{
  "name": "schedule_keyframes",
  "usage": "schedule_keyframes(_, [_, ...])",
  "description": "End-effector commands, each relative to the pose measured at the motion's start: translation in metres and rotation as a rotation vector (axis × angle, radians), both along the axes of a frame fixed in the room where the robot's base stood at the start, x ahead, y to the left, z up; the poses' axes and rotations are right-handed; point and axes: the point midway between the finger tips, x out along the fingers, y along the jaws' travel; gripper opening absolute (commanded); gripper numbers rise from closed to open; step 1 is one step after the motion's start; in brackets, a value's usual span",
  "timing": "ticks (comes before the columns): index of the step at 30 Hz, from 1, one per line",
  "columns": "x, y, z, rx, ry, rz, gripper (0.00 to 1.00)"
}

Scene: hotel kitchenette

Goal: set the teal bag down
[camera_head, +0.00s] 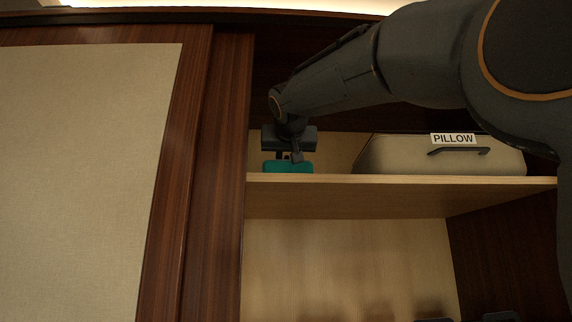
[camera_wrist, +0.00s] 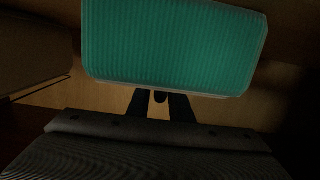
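The teal bag (camera_head: 288,167) shows as a low strip above the front edge of the upper shelf in the head view, at its left end. Its underside is hidden behind that edge, so I cannot tell whether it touches the shelf. In the wrist view the ribbed teal bag (camera_wrist: 172,45) fills the upper middle, slightly tilted. My gripper (camera_head: 288,156) is directly above the bag, pointing down. Its two fingers (camera_wrist: 160,100) stand close on either side of a small dark part at the bag's edge, apparently its handle, and look shut on it.
A beige bag labelled PILLOW (camera_head: 400,157), with a dark handle, sits to the right on the same shelf (camera_head: 400,183). A gap separates it from the teal bag. A wood upright (camera_head: 220,160) stands close on the left. Dark items (camera_head: 500,317) show at the bottom right.

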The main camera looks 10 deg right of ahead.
Motion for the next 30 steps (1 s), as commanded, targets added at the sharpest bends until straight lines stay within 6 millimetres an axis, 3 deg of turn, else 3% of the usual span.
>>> schedule_keyframes(2, [0.0, 0.0, 0.0, 0.0, 0.0, 0.0, 0.32])
schedule_keyframes(14, [0.0, 0.0, 0.004, 0.0, 0.0, 0.0, 0.32])
schedule_keyframes(30, [-0.096, 0.021, 0.016, 0.0, -0.002, 0.004, 0.32])
